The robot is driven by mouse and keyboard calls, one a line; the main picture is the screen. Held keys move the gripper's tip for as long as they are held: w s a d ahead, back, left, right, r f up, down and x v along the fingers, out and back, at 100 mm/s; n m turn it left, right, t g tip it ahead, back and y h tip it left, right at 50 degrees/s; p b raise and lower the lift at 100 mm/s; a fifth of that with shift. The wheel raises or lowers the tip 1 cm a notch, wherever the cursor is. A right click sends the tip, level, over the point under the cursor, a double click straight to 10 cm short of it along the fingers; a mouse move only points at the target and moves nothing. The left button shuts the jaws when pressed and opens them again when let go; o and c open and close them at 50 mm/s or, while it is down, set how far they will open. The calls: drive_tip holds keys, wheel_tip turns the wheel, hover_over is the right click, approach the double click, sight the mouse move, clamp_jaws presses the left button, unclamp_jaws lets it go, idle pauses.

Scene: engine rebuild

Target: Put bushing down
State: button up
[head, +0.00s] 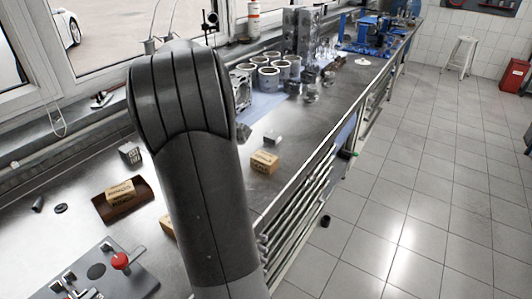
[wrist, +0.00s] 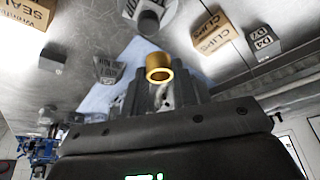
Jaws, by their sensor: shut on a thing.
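The bushing (wrist: 159,74) is a short gold-coloured ring. In the wrist view it sits at the tips of my gripper (wrist: 159,82), which is shut on it. The bushing is above the metal bench top, with its open end towards the camera. A dark cylinder (wrist: 148,22) stands beyond it, and I cannot tell the distance between them. In the head view my arm hides both the gripper and the bushing.
Silver cylinder liners (head: 268,78) and an engine block stand further back. A fixture with a red knob (head: 120,261) is at front left.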

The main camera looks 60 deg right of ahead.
drive_tip(key=s+d+m+g+h, duration=0.15)
drive_tip(key=s+d+m, duration=0.45)
drive_tip(key=s+d, duration=0.9)
drive_tip(key=f, duration=0.1)
drive_tip(key=a+f, duration=0.1)
drive_tip(key=f, duration=0.2)
drive_tip(key=shift+s+a+f, duration=0.3)
drive_tip(key=shift+f, duration=0.05)
drive_tip(key=w+a+f, duration=0.1)
drive_tip(key=w+f, duration=0.1)
drive_tip(key=w, duration=0.1)
drive_tip(key=w+f, duration=0.2)
drive_tip(key=w, duration=0.2)
drive_tip(key=w+a+f, duration=0.1)
drive_tip(key=w+f, duration=0.1)
drive_tip(key=w, duration=0.1)
drive_tip(key=shift+w+a+f, duration=0.3)
drive_tip(key=shift+w+f, duration=0.05)
drive_tip(key=shift+w, duration=0.05)
drive_tip(key=shift+f, duration=1.95)
drive_tip(key=shift+f, duration=0.1)
drive_tip(key=o, duration=1)
